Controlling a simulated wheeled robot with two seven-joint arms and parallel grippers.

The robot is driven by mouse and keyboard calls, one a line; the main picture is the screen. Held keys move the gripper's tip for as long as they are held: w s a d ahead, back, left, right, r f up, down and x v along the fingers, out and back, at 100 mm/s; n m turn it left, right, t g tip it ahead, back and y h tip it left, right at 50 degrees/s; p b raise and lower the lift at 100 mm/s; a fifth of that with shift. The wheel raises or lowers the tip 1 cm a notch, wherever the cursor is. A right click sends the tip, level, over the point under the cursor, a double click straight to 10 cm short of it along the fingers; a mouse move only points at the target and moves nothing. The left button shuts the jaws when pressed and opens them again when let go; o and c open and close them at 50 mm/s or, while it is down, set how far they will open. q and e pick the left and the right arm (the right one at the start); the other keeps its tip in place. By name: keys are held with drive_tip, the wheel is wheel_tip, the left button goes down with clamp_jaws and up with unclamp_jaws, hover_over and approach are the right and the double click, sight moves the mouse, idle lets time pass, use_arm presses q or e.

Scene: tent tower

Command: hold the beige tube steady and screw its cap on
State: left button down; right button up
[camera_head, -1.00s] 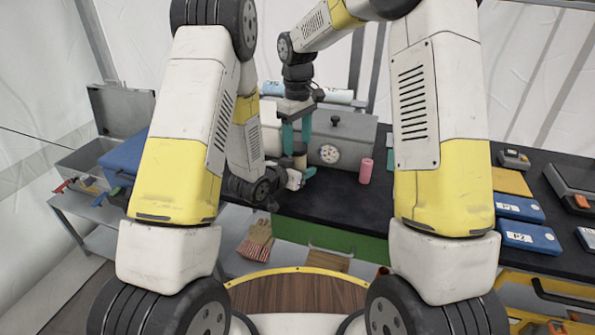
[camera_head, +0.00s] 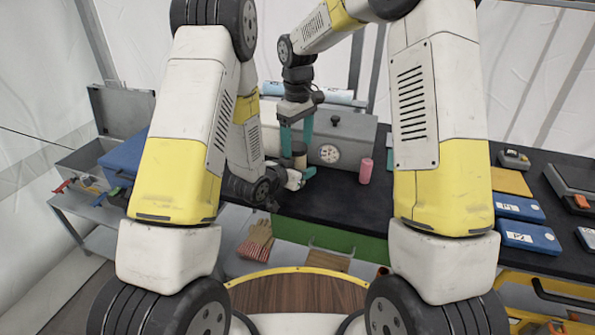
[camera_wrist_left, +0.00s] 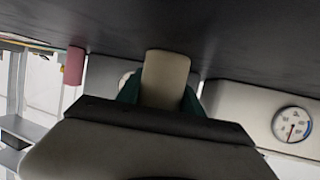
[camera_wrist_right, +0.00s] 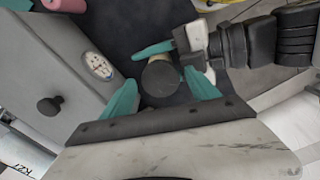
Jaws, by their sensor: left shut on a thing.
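The beige tube (camera_head: 300,161) stands upright over the dark table in the head view. My left gripper (camera_head: 296,179) is shut on it from the side; the left wrist view shows the tube (camera_wrist_left: 165,80) between the teal fingers. A dark round cap (camera_wrist_right: 160,79) sits at the tube's top in the right wrist view. I cannot tell how tightly it is seated. My right gripper (camera_wrist_right: 162,93) points down above the tube, its teal fingers spread to either side of the cap with visible gaps. It also shows in the head view (camera_head: 297,138).
A grey box (camera_head: 352,131) with a round gauge (camera_head: 329,154) stands close behind the tube. A pink cylinder (camera_head: 365,171) stands to the right. Blue cases (camera_head: 528,236) lie farther right. The dark table in front of the pink cylinder is clear.

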sight(297, 165)
wheel_tip(297, 165, up, 12)
idle(0.7)
use_arm(q)
drive_tip(key=c, duration=0.7)
unclamp_jaws()
drive_tip(key=v, duration=0.7)
drive_tip(key=shift+s+a+r, duration=0.2)
drive_tip(key=shift+s+r, duration=0.05)
drive_tip(key=shift+s, duration=0.05)
